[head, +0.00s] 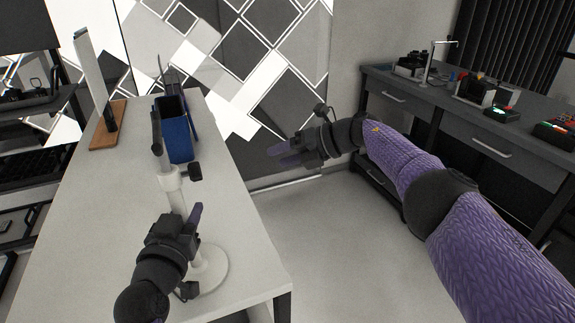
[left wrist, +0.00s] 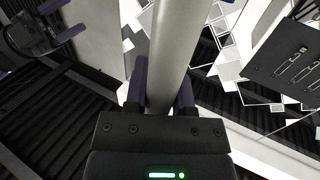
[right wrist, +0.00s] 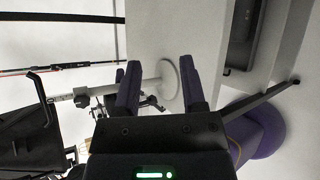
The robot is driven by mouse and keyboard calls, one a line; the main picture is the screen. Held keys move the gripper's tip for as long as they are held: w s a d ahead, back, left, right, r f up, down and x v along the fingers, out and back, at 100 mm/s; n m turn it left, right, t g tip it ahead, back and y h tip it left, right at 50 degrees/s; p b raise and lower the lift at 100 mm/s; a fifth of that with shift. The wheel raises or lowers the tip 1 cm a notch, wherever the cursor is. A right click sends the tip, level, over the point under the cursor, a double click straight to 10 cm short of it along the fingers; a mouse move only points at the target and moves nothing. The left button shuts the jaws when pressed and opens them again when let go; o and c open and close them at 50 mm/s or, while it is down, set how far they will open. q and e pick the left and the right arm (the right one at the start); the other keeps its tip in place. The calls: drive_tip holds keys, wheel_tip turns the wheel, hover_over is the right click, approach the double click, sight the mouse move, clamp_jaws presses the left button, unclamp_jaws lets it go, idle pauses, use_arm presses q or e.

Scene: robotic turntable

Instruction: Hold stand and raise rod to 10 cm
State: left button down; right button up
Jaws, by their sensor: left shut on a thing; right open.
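The white stand (head: 173,180) is upright on the table, its round base (head: 212,272) near the front right edge. A dark rod (head: 157,135) shows at its top, with a black knob (head: 195,172) on its right side. My left gripper (head: 184,217) is shut on the stand's post below the collar; the left wrist view shows the post (left wrist: 178,40) between its fingers. My right gripper (head: 278,155) is open and empty, off the table's right side and apart from the stand. The stand also shows lengthwise in the right wrist view (right wrist: 168,82).
The pale table (head: 105,225) also holds a blue bin (head: 178,140) and a wooden-based upright piece (head: 105,130) at the back. A dark workbench (head: 480,145) with equipment stands at the right. Open floor lies between table and workbench.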

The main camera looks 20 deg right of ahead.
drive_tip(key=shift+d+f+m+t, duration=0.2)
drive_tip(key=shift+f+m, duration=0.2)
drive_tip(key=shift+f, duration=0.25)
drive_tip(key=shift+d+f+m+t, duration=0.1)
drive_tip(key=shift+f+m+t, duration=0.1)
drive_tip(key=shift+f+m, duration=0.3)
drive_tip(key=g+y, duration=0.2)
drive_tip(key=y, duration=0.2)
approach(154, 125)
drive_tip(key=x, duration=0.9)
drive_tip(key=shift+f, duration=0.35)
drive_tip(key=shift+w+a, duration=0.1)
drive_tip(key=shift+a, duration=0.3)
